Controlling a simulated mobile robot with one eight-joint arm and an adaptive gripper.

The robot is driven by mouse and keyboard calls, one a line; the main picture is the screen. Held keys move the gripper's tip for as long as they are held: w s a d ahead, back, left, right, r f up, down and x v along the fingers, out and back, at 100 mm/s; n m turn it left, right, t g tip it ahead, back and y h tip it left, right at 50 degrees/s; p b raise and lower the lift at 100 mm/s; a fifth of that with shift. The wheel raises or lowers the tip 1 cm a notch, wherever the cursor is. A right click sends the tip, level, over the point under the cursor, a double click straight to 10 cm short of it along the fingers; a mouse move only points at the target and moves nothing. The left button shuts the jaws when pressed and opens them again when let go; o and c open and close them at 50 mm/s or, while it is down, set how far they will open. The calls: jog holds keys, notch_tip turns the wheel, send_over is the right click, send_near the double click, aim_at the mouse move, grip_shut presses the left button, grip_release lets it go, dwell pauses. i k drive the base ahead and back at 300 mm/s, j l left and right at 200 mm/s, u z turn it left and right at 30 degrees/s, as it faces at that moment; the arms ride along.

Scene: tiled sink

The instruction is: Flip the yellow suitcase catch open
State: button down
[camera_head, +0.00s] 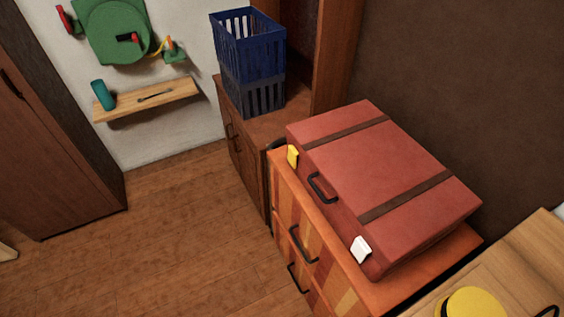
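A red-brown suitcase (385,175) with two dark straps lies flat and shut on top of an orange-striped drawer cabinet (307,222). The yellow catch (293,156) is on its front side, near the left end. A white catch (361,249) is on the same side, near the right end. A black handle (322,188) sits between the two catches. Both catches look raised or tilted a little, but their exact position is too small to tell. My gripper is not in view.
A blue basket (249,48) stands on a brown cabinet (243,160) behind. A wooden surface with a yellow round object (474,303) is at bottom right. A wall shelf (148,98) holds a teal cylinder (103,95). The wooden floor (190,220) at left is clear.

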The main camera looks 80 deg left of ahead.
aim_at(291, 153)
jog(key=u, duration=2.6)
jog(key=i+j+u, duration=0.3)
jog(key=i, duration=0.15)
jog(key=i+j+u, duration=0.15)
jog(key=i+u, duration=0.2)
jog(key=i, duration=0.1)
